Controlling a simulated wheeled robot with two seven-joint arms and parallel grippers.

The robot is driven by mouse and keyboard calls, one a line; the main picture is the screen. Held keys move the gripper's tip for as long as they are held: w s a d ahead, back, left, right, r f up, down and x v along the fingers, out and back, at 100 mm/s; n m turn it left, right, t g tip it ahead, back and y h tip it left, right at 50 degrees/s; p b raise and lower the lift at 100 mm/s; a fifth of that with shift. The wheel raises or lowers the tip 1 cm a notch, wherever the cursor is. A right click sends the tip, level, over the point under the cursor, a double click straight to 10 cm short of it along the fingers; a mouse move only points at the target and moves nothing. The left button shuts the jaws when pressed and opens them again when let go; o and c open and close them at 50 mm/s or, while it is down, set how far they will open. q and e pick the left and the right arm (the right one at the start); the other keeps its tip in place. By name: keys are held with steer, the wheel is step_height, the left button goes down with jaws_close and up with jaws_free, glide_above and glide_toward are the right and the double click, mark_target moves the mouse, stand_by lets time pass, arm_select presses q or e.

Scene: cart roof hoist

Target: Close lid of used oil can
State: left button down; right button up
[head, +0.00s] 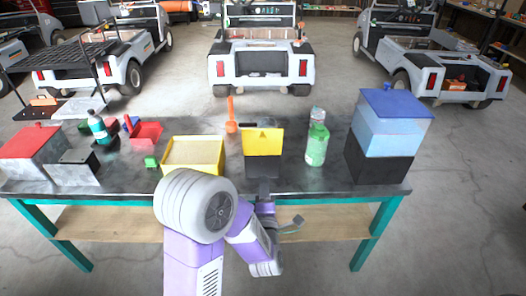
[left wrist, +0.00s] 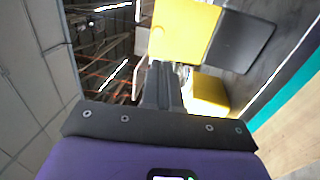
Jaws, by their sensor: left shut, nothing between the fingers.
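The likely used oil can is a black and yellow box (head: 263,166) at the front middle of the table, with a black lower front and a yellow upper part. I cannot tell for sure which panel is its lid. In the left wrist view a yellow panel (left wrist: 185,30) and a black panel beside it show just beyond the fingers. My left gripper (head: 264,186) is at the box's near side, low in front of the black face. Its fingers (left wrist: 160,68) are together and hold nothing. Whether they touch the box is unclear. My right gripper is out of view.
A yellow tray (head: 222,172) stands close left of the box. A green bottle (head: 317,146) and stacked blue and black boxes (head: 380,155) stand right. An orange tool (head: 231,125) is behind. Red-lidded and grey boxes (head: 30,150) are far left. Bare table (head: 295,180) lies right of the box.

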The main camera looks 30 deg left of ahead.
mark_target(263, 139)
arm_select(q)
steer(key=x, duration=1.4)
steer(key=shift+r+p, duration=0.1)
steer(key=shift+p, duration=0.25)
steer(key=shift+r, duration=0.1)
